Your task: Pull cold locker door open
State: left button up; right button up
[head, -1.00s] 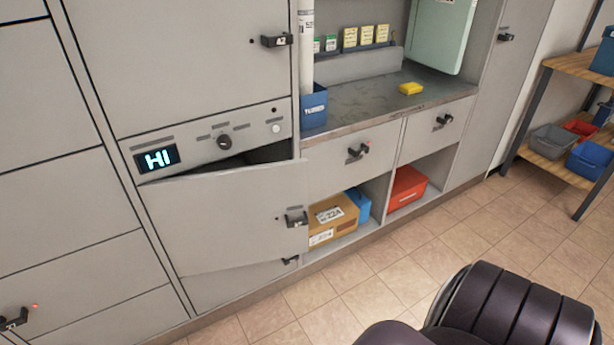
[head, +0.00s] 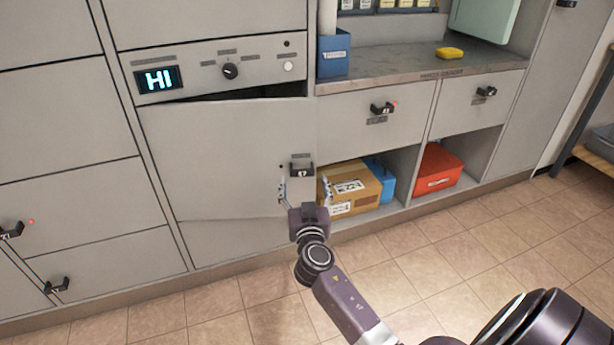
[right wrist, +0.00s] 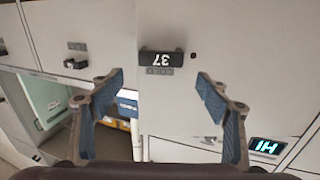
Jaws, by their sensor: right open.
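The cold locker door (head: 215,155) is a grey panel below the control strip with the lit "HI" display (head: 158,78). It stands slightly ajar, with a dark gap along its top edge. Its black handle (head: 301,167) is at the door's right side; in the upside-down right wrist view the handle (right wrist: 162,60) reads "37". My right gripper (head: 305,190) is open and empty just below and in front of the handle, its fingers spread to either side of it. In the wrist view the gripper (right wrist: 160,82) frames the handle, apart from it. My left gripper is not in view.
Right of the door, a cardboard box (head: 352,185), a blue box (head: 380,180) and a red box (head: 438,168) sit in open shelves below drawers. A yellow sponge (head: 449,53) lies on the counter (head: 400,68). The tiled floor (head: 240,310) in front is clear.

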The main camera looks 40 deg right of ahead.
aim_at(302, 171)
jog(key=x, duration=0.5)
jog(key=shift+w+d, duration=0.1)
jog(key=shift+w, duration=0.15)
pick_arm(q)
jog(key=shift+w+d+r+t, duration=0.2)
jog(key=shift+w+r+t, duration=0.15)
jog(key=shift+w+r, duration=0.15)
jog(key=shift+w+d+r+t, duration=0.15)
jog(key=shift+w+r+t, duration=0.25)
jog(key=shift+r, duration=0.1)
pick_arm(e)
jog(key=shift+w+d+f, duration=0.1)
jog(key=shift+w+d, duration=0.25)
jog(key=shift+w, duration=0.25)
jog(key=shift+c, duration=0.7)
jog(key=c, duration=1.6)
pick_arm(q)
jog(key=shift+b, duration=0.3)
